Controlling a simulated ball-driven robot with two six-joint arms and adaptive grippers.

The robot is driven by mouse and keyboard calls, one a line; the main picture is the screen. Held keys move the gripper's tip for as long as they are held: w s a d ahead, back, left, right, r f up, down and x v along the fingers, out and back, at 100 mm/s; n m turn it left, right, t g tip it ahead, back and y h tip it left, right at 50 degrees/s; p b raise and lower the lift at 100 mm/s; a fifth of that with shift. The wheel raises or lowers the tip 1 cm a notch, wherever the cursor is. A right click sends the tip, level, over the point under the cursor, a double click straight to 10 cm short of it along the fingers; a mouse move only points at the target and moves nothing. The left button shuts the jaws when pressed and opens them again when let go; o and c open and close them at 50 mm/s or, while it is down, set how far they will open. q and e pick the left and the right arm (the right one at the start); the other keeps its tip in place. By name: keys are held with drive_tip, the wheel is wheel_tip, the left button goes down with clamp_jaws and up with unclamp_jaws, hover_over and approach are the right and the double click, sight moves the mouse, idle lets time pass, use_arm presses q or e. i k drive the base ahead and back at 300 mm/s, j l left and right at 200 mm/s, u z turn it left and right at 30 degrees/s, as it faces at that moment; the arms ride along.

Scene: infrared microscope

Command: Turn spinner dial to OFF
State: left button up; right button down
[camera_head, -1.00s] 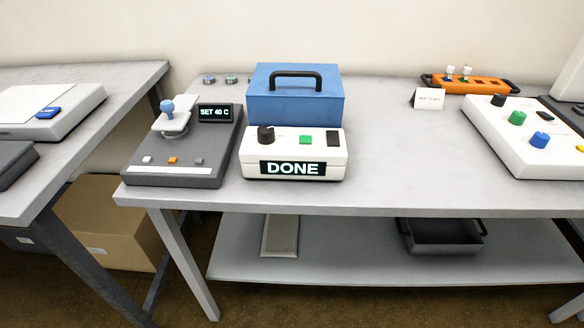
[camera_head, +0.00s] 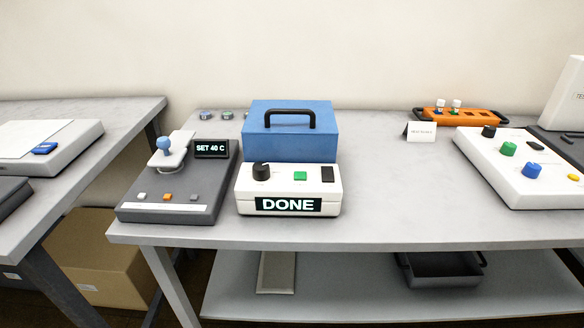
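A white box (camera_head: 225,205) with a black knob (camera_head: 261,171), a green button (camera_head: 300,176) and a black switch (camera_head: 327,174) stands near the front of the table. Its front display (camera_head: 288,205) reads DONE. A blue box (camera_head: 290,142) with a black handle stands right behind it. The knob looks like the spinner dial, but its markings are too small to read. Neither of my grippers is in view.
A dark grey device (camera_head: 170,207) with a display reading SET 40 C stands left of the white box. A white panel (camera_head: 480,160) with coloured knobs and an orange rack (camera_head: 480,116) are at the right.

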sight(261, 170)
drive_tip(key=u, duration=0.35)
drive_tip(key=k+l+u, duration=0.1)
drive_tip(key=u, duration=0.3)
drive_tip(key=k+l+u, duration=0.15)
drive_tip(key=u, duration=0.25)
drive_tip(key=k+l+u, duration=0.15)
drive_tip(key=u, duration=0.3)
